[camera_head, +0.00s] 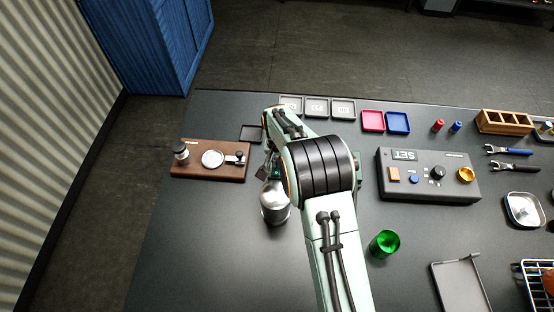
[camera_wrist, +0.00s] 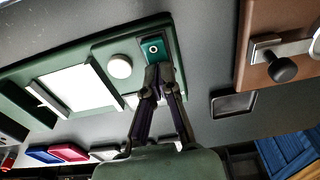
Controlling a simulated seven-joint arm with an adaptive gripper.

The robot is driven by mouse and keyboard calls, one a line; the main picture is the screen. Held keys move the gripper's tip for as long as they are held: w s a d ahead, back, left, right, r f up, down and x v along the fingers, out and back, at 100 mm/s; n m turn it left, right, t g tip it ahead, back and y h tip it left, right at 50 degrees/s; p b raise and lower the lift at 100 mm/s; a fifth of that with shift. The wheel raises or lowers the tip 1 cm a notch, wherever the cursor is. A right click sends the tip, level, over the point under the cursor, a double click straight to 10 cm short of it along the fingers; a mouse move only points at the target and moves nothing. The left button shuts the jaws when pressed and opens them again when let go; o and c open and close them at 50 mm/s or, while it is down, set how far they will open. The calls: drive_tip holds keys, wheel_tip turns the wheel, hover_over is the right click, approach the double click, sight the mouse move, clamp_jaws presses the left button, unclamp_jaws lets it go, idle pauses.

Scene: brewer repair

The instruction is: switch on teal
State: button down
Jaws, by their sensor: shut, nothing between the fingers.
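A teal rocker switch (camera_wrist: 153,50) with a pale ring mark sits in a dark frame on a green machine (camera_wrist: 104,52) in the wrist view. My gripper (camera_wrist: 157,74) is shut and empty, its fingertips over the near edge of the switch. I cannot tell whether they touch it. A white round light or button (camera_wrist: 119,66) and a bright white square panel (camera_wrist: 76,86) lie beside the switch on the same machine. In the head view my arm hides most of the machine and the fingertips.
A brown wooden board (camera_head: 210,172) with metal fittings lies left of my arm. A silver cylinder (camera_head: 275,205) and a green cup (camera_head: 384,243) stand near the arm. A grey control box (camera_head: 428,190) is at the right. The table's front left is clear.

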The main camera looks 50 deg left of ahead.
drive_tip(key=shift+s+d+r, duration=0.15)
drive_tip(key=shift+s+d, duration=0.4)
drive_tip(key=shift+d, duration=0.05)
wheel_tip(320, 180, up, 14)
drive_tip(key=w+a, duration=0.1)
idle(0.4)
drive_tip(key=shift+w+a, duration=0.1)
drive_tip(key=shift+w, duration=0.05)
idle(0.3)
